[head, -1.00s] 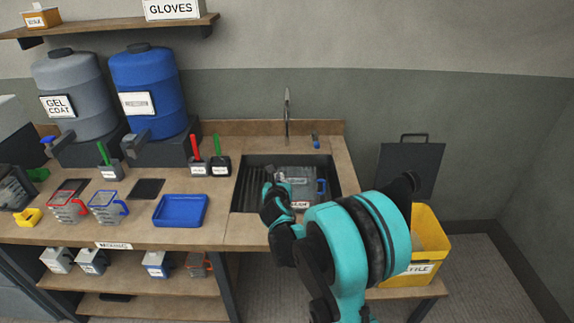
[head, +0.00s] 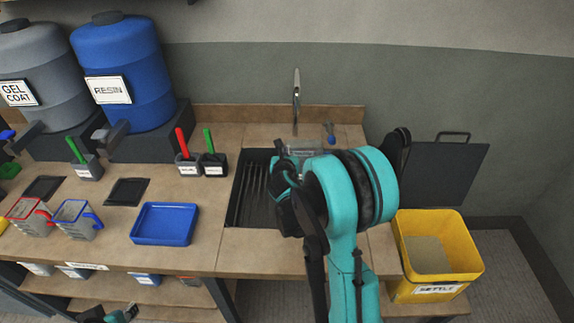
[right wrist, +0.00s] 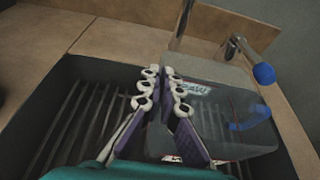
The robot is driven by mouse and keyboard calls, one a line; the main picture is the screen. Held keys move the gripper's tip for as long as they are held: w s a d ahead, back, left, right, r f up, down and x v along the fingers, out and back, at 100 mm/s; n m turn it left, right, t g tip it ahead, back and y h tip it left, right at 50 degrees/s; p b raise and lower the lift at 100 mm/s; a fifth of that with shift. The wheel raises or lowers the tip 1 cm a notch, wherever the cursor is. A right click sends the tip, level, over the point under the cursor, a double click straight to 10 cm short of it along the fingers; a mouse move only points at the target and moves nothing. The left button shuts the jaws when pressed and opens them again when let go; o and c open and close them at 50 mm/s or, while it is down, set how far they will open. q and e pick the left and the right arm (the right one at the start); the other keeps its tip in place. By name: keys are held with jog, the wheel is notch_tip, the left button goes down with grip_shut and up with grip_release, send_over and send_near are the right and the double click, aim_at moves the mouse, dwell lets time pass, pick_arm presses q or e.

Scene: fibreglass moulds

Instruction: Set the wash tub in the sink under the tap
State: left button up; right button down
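The wash tub is a clear tub with a blue handle and a label. In the head view only its back part (head: 305,146) shows past my right arm, at the sink's back edge near the tap (head: 296,98). In the right wrist view the tub (right wrist: 205,110) is over the sink (right wrist: 60,120), close to the tap (right wrist: 184,22). My right gripper (right wrist: 160,78) has its fingertips close together, pinching the tub's left wall. Whether the tub touches the sink floor is unclear. My left gripper (head: 120,313) shows only partly at the bottom edge; its fingers are unclear.
The tap's blue lever (head: 331,130) stands right of the spout. A blue tray (head: 164,224) and two clear jugs lie left of the sink. Brush holders (head: 212,164) stand at its back left. A yellow bin (head: 437,265) is to the right. Bare counter lies in front of the sink.

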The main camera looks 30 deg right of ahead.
notch_tip(320, 180, down, 4)
jog(key=shift+f+b, duration=0.1)
jog(key=shift+b, duration=0.75)
jog(key=c, duration=1.7)
grip_release()
